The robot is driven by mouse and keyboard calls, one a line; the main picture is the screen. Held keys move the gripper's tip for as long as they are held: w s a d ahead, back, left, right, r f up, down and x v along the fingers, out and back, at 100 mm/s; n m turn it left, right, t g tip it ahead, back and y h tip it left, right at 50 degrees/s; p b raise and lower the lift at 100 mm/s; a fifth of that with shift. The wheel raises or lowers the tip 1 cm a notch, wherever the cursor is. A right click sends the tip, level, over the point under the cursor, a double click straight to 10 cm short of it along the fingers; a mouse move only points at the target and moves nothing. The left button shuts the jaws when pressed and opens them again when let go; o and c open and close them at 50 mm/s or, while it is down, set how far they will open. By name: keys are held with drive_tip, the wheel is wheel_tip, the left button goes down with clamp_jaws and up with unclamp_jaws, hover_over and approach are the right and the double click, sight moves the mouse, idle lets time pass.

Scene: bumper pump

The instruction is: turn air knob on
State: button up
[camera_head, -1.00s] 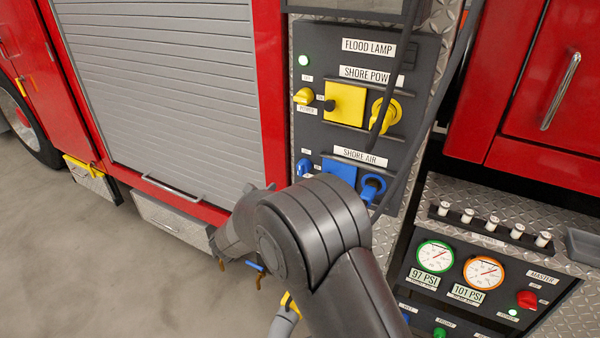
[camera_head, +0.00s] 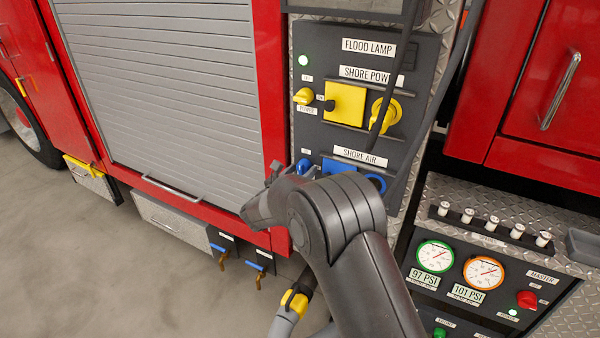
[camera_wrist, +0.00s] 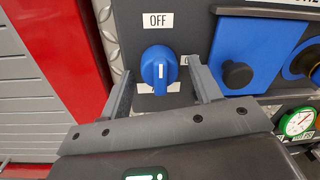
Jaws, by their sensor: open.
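The blue air knob (camera_wrist: 159,68) is on the dark panel in the wrist view, under a white OFF label (camera_wrist: 158,20). Its white mark runs up and down, in line with that label. A second label below it is mostly hidden by the knob. In the head view the knob (camera_head: 303,166) shows small, just above my gripper (camera_head: 275,172). In the wrist view my gripper (camera_wrist: 161,72) is open, one finger on each side of the knob, with a gap showing on both sides. I cannot tell how deep the fingertips reach.
A blue square cover (camera_wrist: 250,50) with a black knob is close to the right finger. Yellow shore power fittings (camera_head: 345,103) are above, and dark cables (camera_head: 440,90) hang at the panel's right. A red frame and grey shutter (camera_head: 165,90) are to the left.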

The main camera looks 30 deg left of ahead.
drive_tip(key=shift+c, duration=0.2)
drive_tip(key=c, duration=1)
drive_tip(key=shift+o, duration=0.2)
drive_tip(key=m, duration=0.4)
drive_tip(key=shift+s+a+m, duration=0.1)
drive_tip(key=shift+m, duration=0.2)
drive_tip(key=m, duration=0.4)
drive_tip(key=shift+g, duration=0.3)
drive_tip(key=m, duration=0.4)
drive_tip(key=shift+a+r+m+y, duration=0.1)
drive_tip(key=shift+m+y, duration=0.2)
drive_tip(key=shift+m, duration=2)
